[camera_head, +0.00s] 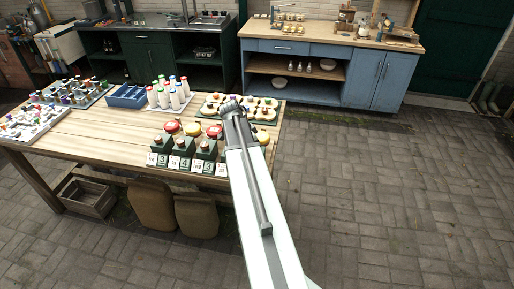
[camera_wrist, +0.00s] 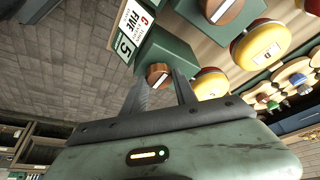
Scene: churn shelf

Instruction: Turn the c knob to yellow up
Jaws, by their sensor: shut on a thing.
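In the wrist view, the c knob (camera_wrist: 158,75) is a brown wooden disc with a pale bar across it, on the face of a green block (camera_wrist: 172,48). The card (camera_wrist: 125,40) beside it reads C, FIVE and 5. My gripper (camera_wrist: 163,78) is shut on the knob, with one finger on each side. A round disc (camera_wrist: 209,83) behind the block shows both yellow and red. In the head view, my arm covers the right end of the block row, so the knob and fingers are hidden there.
Other green blocks (camera_head: 182,153) with knobs and number cards line the table's front edge. Red and yellow discs (camera_head: 172,127) stand behind them. Paved floor is clear to the right.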

